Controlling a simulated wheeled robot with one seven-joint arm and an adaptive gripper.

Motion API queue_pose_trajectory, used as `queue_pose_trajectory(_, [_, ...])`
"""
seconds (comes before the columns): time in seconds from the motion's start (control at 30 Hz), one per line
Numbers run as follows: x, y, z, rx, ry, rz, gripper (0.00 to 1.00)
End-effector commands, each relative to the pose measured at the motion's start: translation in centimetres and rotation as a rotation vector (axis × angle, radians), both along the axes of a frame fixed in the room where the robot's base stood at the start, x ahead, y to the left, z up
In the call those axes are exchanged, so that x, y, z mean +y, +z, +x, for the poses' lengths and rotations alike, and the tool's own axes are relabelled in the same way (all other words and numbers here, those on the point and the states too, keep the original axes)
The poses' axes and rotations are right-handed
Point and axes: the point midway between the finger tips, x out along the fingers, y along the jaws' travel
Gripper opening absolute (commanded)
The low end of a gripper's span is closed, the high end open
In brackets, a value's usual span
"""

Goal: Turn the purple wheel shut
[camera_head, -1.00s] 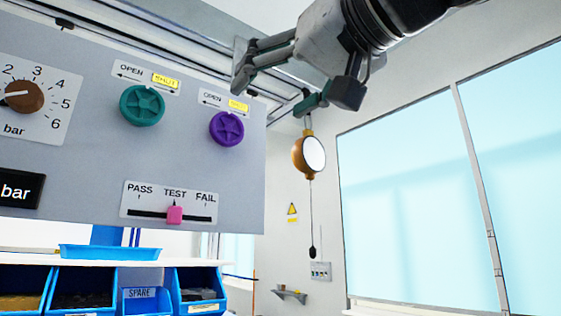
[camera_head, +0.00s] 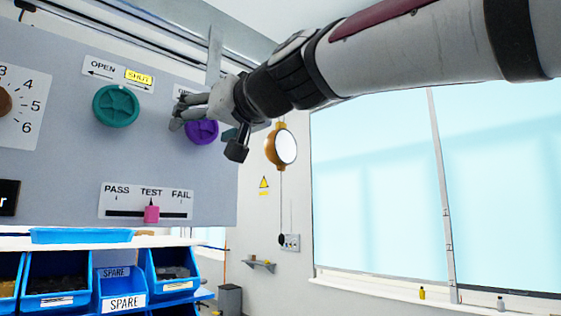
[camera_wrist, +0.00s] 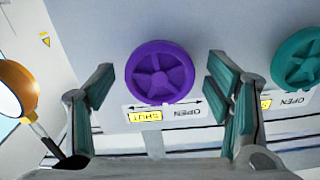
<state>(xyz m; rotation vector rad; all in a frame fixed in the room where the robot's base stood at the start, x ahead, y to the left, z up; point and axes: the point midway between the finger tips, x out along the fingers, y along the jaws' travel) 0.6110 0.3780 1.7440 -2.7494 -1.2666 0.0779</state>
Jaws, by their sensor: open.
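The purple wheel (camera_head: 202,132) is a round, five-spoked handwheel on the grey panel, partly hidden behind my gripper in the head view. In the wrist view the purple wheel (camera_wrist: 160,72) shows whole, with its label plate (camera_wrist: 163,114) reading OPEN and a yellow SHUT, upside down there. My gripper (camera_head: 205,137) is in front of the wheel in the head view. In the wrist view my gripper (camera_wrist: 158,88) is open, with one finger to each side of the wheel. I see no clear contact between the fingers and the wheel.
A teal wheel (camera_head: 116,105) sits left of the purple one, near my gripper's finger in the wrist view. A pink slider (camera_head: 152,214) is below on the panel. An orange round lamp (camera_head: 281,147) hangs to the right. Blue bins (camera_head: 60,265) stand below the panel.

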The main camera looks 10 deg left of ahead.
Motion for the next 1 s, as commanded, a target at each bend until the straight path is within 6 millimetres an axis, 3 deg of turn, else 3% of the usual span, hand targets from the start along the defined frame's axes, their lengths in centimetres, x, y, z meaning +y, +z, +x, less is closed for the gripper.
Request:
queue_pose_trajectory(0.3, [0.21,-0.08,0.18,0.001,0.001,-0.001,0.72])
queue_pose_trajectory(0.53, [0.18,-0.06,0.17,0.001,0.000,-0.001,0.24])
queue_pose_trajectory(1.0, [0.19,-0.05,0.16,0.068,0.000,0.058,0.24])
